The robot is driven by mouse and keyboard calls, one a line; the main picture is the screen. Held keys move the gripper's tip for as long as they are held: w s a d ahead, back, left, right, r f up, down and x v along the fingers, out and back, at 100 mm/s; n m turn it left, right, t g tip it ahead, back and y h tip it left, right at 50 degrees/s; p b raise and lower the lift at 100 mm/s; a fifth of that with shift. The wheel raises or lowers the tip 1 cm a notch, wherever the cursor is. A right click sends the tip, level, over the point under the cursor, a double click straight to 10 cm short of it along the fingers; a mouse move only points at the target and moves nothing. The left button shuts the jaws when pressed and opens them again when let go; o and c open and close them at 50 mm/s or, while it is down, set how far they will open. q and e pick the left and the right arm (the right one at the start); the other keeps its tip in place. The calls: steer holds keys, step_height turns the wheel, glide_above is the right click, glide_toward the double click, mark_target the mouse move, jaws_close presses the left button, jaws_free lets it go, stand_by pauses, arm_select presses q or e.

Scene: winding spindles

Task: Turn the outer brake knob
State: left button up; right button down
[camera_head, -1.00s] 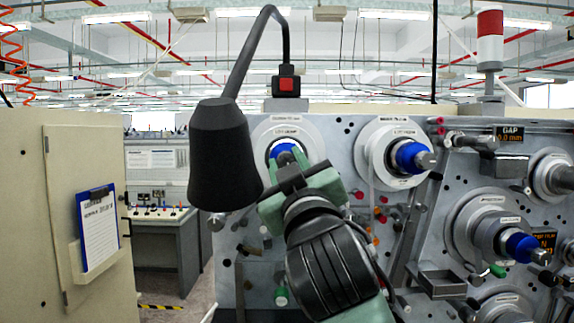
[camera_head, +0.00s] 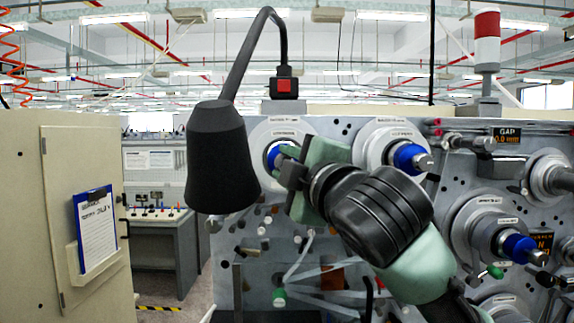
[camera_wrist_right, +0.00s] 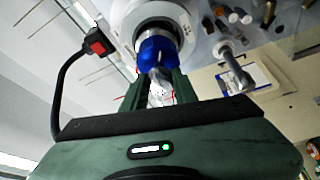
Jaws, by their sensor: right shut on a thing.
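The upper left spindle has a pale round flange (camera_head: 262,135) and a blue hub (camera_head: 274,151). My right gripper (camera_head: 284,154) is at the front of this hub and hides most of its tip. In the right wrist view, the blue hub (camera_wrist_right: 157,52) is straight ahead, with a silver knob (camera_wrist_right: 160,78) on its end. The two green fingers of my right gripper (camera_wrist_right: 159,92) stand on either side of the knob and are shut on it. My left gripper is not in view.
A black lamp (camera_head: 222,155) hangs close to the left of the spindle. Another blue-hubbed spindle (camera_head: 408,156) is to the right, with a further one (camera_head: 517,246) lower right. A cream cabinet with a clipboard (camera_head: 96,230) stands at the left.

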steer(key=shift+n, duration=0.4)
steer(key=c, duration=1.1)
jaws_free()
steer(key=b+v, duration=0.4)
steer(key=v, duration=0.3)
steer(key=shift+s, duration=0.35)
steer(key=shift+d, duration=0.15)
